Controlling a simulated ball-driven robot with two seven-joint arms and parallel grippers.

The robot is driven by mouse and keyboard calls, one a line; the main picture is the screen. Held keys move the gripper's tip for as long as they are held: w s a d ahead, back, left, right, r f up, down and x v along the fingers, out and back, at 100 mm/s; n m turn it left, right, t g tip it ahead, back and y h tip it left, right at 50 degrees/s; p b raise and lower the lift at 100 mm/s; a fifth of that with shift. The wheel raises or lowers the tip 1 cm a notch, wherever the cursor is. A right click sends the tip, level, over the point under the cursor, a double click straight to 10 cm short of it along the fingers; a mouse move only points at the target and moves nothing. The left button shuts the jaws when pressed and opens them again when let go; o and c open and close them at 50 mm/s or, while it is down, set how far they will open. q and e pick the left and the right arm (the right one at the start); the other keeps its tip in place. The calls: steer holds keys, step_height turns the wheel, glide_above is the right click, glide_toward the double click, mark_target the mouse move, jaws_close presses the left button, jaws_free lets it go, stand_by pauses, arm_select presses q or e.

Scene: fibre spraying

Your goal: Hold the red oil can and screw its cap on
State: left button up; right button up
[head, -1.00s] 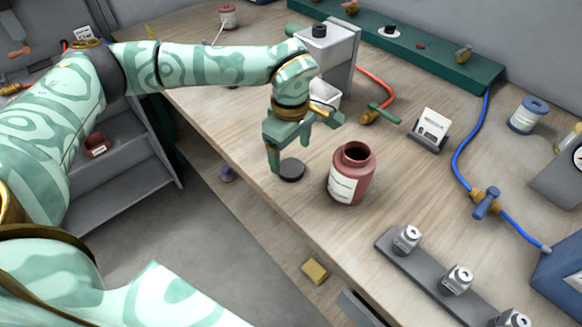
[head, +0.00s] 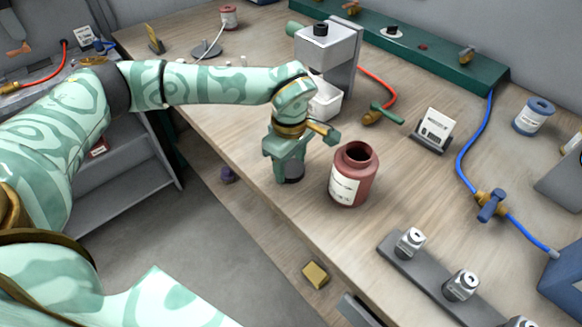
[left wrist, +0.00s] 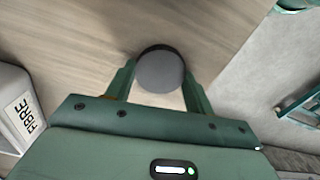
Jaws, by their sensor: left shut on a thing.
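The red oil can (head: 364,183) stands upright on the wooden bench, its round mouth open and dark, a white label on its side. The dark grey round cap (head: 292,173) is left of the can and apart from it. My left gripper (head: 289,168) points down and is shut on the cap. In the left wrist view the cap (left wrist: 160,72) sits between the two green fingers of the left gripper (left wrist: 160,82). I cannot tell whether the cap still touches the bench. My right gripper is not in view.
A grey dispenser (head: 343,46) stands behind my gripper. A card in a stand (head: 434,131) and a blue hose (head: 468,150) are right of the can. A grey rack (head: 402,262) with small jars lies in front. The bench edge is close to the cap.

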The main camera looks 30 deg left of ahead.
mark_target(290, 167)
arm_select(q)
steer(key=shift+r, duration=0.55)
step_height(290, 167, up, 3)
steer(key=shift+f+p, duration=0.2)
steer(key=shift+p, duration=0.5)
steer(key=s+a+r+p, duration=0.3)
steer(key=s+r, duration=0.6)
steer(key=s, duration=0.4)
steer(key=shift+s+r+p, duration=0.2)
steer(key=shift+s+p, duration=0.15)
